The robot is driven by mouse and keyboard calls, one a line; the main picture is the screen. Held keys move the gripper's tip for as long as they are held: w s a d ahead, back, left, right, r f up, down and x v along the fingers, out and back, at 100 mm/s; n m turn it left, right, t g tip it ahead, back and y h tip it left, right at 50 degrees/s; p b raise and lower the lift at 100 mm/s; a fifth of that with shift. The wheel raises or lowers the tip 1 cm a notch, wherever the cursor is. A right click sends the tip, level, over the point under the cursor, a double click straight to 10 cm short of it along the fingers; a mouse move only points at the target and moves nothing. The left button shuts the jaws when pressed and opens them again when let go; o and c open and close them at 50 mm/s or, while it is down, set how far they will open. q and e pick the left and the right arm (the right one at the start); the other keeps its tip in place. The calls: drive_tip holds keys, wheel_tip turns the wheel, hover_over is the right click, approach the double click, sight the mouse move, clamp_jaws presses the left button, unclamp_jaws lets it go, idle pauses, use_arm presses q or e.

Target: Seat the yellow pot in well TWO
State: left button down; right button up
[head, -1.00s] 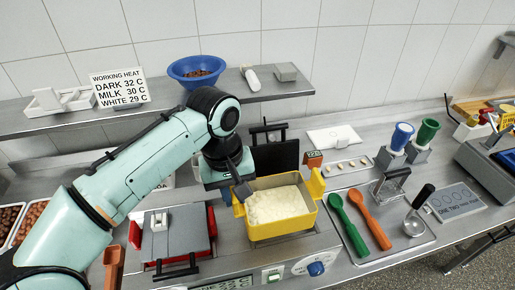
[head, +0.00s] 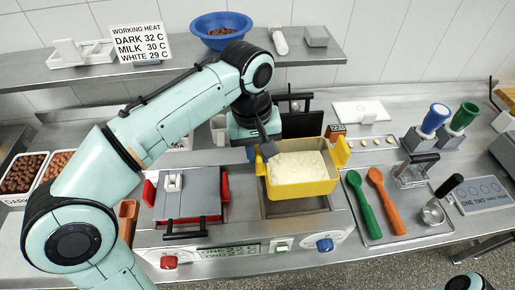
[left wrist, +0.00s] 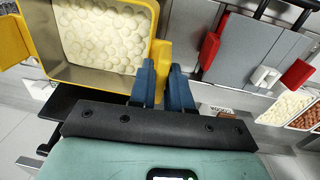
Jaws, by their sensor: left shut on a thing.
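The yellow pot (head: 305,188), filled with pale creamy chunks, has a yellow handle tab at each side. It appears roughly level, held above or just behind the open right-hand well (head: 295,208), whose front part shows below it; the gap is unclear. My left gripper (head: 266,150) is shut on the pot's left handle. In the left wrist view its blue fingers (left wrist: 164,78) close on the yellow tab beside the pot (left wrist: 40,50). The front panel (head: 228,249) reads ONE and TWO with temperatures. My right gripper is not in view.
The left-hand well has a grey lid with red side handles (head: 187,200). A tray with green and orange spatulas (head: 378,208) lies close to the right. A black upright panel (head: 302,124) stands behind the pot. A shelf with a blue bowl (head: 222,30) runs above.

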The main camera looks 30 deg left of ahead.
use_arm(q)
drive_tip(key=shift+s+f+b, duration=0.15)
drive_tip(key=shift+f+b, duration=0.25)
drive_tip(key=shift+f, duration=0.5)
drive_tip(key=shift+f+b, duration=0.9)
drive_tip(key=shift+f, duration=0.6)
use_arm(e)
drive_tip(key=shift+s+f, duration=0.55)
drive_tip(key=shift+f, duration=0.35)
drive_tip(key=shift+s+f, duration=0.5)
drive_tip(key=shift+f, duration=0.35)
use_arm(q)
drive_tip(key=shift+f, duration=2.7)
drive_tip(key=c, duration=1)
unclamp_jaws()
wheel_tip(320, 180, up, 13)
drive_tip(key=p, duration=0.3)
drive_tip(key=shift+s+a+r, duration=0.2)
drive_tip(key=shift+s+a, duration=0.05)
drive_tip(key=shift+a, duration=0.2)
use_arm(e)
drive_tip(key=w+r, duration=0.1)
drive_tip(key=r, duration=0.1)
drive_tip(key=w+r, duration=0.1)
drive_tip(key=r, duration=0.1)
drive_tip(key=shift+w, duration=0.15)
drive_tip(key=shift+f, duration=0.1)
